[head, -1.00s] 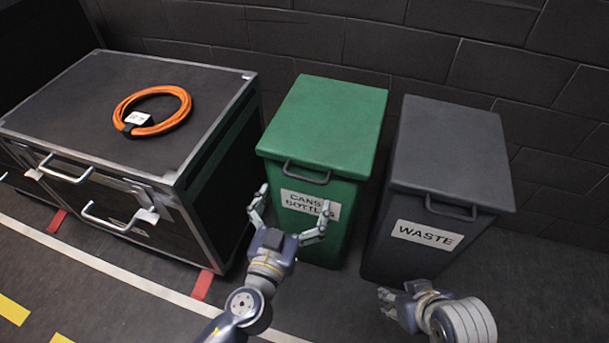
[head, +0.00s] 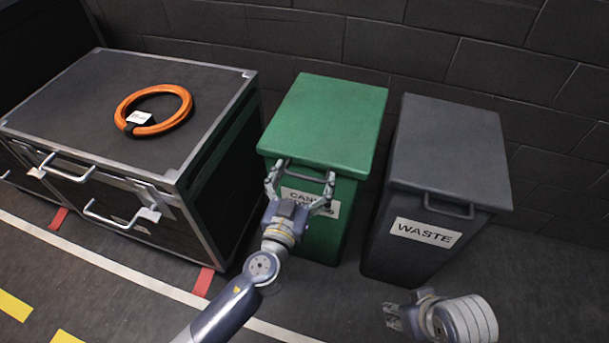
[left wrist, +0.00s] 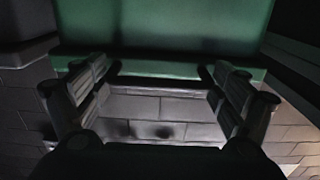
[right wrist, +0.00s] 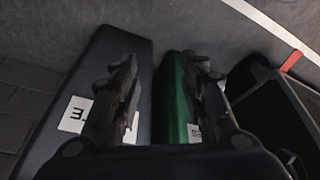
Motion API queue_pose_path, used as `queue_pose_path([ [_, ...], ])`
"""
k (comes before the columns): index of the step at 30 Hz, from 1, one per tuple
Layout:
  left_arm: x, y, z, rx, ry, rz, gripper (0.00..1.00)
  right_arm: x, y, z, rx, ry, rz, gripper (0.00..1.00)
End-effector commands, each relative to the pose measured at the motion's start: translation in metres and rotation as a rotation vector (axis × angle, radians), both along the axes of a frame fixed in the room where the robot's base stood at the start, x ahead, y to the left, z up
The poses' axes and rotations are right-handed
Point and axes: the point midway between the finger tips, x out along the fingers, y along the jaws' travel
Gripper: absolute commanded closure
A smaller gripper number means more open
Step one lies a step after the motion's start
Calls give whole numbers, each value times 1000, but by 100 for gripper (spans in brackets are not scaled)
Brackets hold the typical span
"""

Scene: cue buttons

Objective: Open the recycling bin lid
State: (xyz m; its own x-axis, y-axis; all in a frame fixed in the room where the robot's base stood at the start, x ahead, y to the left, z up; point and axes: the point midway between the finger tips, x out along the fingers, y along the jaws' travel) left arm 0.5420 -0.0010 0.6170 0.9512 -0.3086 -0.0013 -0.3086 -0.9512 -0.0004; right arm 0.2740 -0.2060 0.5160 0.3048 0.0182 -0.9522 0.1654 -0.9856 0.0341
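The green recycling bin (head: 348,195) stands upright against the wall, with a partly covered white "CANS" label. Its green lid (head: 325,115) lies shut, with a dark handle (head: 306,173) on the front edge. My left gripper (head: 300,180) is open in front of the bin, its fingers apart near the two ends of the handle. In the left wrist view the green lid (left wrist: 165,25) fills the top, beyond the spread fingers (left wrist: 160,72); contact with the handle cannot be told. My right gripper (head: 392,315) is low, before the waste bin, open and empty in the right wrist view (right wrist: 166,62).
A grey waste bin (head: 420,240) with a "WASTE" label stands to the right of the green bin. A black case (head: 95,110) with metal handles and a coiled orange cable (head: 186,112) on top stands to the left. The floor in front is clear.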

Motion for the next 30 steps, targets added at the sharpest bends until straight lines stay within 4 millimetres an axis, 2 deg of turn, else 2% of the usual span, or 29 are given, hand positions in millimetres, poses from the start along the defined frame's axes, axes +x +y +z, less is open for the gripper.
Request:
queue_pose_path([
  [14, 1, 0, 8, -4, -2, -1, 54, 2, 0, 0, 2, -5, 0, 60],
  [30, 4, -1, 36, -4, -7, 0, 54, 14, 3, -35, 0, 22, 3, 60],
])
